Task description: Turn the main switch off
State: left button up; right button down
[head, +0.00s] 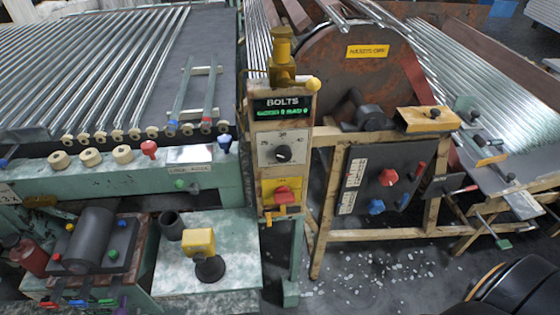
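A narrow wooden-framed control post stands in the middle of the head view. It carries a red rotary switch on a yellow plate (283,193), low on the post. Above it is a black dial (283,154) on a pale plate. A display reading "BOLTS" (282,106) sits at the top. A dark panel (365,193) to the right holds another red knob (388,177) and blue knobs. No label that I can read says which is the main switch, and I cannot tell the switch positions. Neither of my grippers shows in the view.
A rack of glass tubes (75,62) fills the upper left, with more tubes (480,100) at the right. A green bench (225,262) with a yellow block (199,241) stands lower left. A large rusty drum (325,62) stands behind the post. White fragments litter the floor (385,275).

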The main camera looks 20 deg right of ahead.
aim_at(282, 195)
jog(key=z, duration=0.75)
jog(key=l+u, duration=0.15)
jog(key=l, duration=0.15)
